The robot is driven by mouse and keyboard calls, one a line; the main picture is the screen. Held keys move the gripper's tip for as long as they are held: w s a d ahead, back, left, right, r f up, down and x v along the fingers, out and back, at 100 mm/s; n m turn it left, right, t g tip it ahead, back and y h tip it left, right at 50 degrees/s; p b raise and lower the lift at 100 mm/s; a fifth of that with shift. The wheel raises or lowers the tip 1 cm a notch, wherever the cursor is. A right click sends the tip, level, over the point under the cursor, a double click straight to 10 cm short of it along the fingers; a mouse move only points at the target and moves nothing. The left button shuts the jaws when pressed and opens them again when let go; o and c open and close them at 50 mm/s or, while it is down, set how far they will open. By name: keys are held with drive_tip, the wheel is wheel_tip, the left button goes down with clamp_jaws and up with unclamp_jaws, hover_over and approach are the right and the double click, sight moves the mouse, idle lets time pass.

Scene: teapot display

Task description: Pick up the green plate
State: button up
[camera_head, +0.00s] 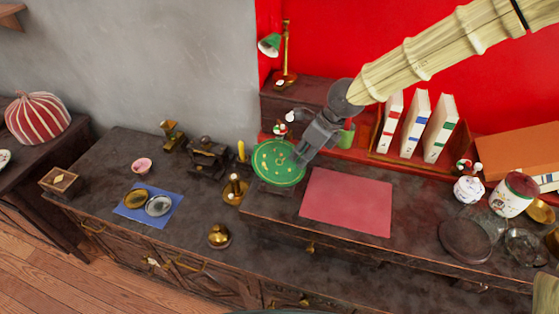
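The green plate (276,163) is in the middle of the head camera view, near the left end of the raised dark desk top. It is round with small light marks and seems slightly tilted. My gripper (300,157) is at the plate's right edge, at the end of my arm coming from the upper right. The fingertips overlap the plate's rim in the picture. I cannot tell whether the fingers are closed on the rim or only beside it.
A red mat (346,202) lies right of the plate. A green-shaded lamp (270,45) and white books (415,125) stand behind. A brass candlestick (235,189) and a brass bell (219,236) are left. Glass dishes (471,233) crowd the right side.

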drive_tip(key=shift+c, duration=0.5)
clamp_jaws()
drive_tip(key=shift+r+b, duration=0.25)
drive_tip(key=shift+b, duration=0.2)
drive_tip(key=s+t+b, duration=0.1)
drive_tip(key=b, duration=0.2)
drive_tip(key=s+t+b, duration=0.1)
drive_tip(key=s+b, duration=0.1)
drive_tip(key=b, duration=0.1)
drive_tip(key=shift+s+a+f+n+t, duration=0.1)
drive_tip(key=shift+a+f+n+t, duration=0.05)
drive_tip(key=shift+f+n+t, duration=0.2)
drive_tip(key=shift+s+t+b, duration=0.25)
drive_tip(key=shift+s+b, duration=0.05)
drive_tip(key=shift+b, duration=0.75)
